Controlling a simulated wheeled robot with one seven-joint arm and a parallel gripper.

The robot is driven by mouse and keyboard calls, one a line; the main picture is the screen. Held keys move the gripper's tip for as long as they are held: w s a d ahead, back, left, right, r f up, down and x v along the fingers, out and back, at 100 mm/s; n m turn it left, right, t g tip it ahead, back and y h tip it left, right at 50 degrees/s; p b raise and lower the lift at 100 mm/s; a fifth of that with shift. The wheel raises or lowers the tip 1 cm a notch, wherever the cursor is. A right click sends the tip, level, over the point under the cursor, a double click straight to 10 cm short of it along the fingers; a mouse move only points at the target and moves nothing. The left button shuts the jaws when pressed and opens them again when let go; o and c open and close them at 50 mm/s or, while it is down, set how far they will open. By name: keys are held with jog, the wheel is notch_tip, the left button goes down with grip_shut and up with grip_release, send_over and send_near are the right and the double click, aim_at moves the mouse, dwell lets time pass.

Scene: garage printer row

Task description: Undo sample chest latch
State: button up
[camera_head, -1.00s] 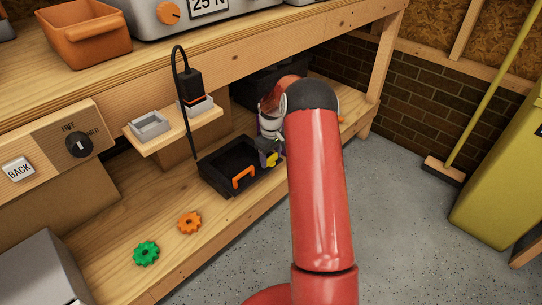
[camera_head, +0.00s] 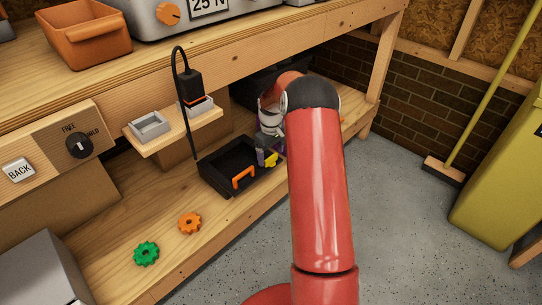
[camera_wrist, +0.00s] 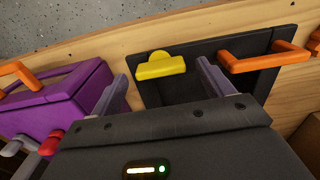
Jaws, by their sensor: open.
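My gripper (camera_wrist: 162,72) is open, its two grey fingers on either side of a yellow piece (camera_wrist: 160,66) in the wrist view. The yellow piece lies by the edge of an open black tray-like box (camera_wrist: 228,47) with an orange handle (camera_wrist: 264,56). I cannot tell whether the fingers touch it. A purple case (camera_wrist: 62,104) with grey and red knobs is left of the fingers. In the head view the black box (camera_head: 215,181) stands on the lower shelf, with the yellow piece (camera_head: 271,158) at its right end. Which one is the sample chest, and its latch, is unclear.
A green gear (camera_head: 146,253) and an orange gear (camera_head: 189,222) lie on the lower shelf (camera_head: 107,225). A small ledge (camera_head: 170,137) with grey trays and a black cable hangs above the box. The bench (camera_head: 285,52) overhangs the shelf. Open floor lies to the right.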

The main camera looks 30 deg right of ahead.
aim_at(271, 157)
notch_tip(271, 157, up, 6)
jog(key=shift+r, duration=0.1)
dwell(0.6)
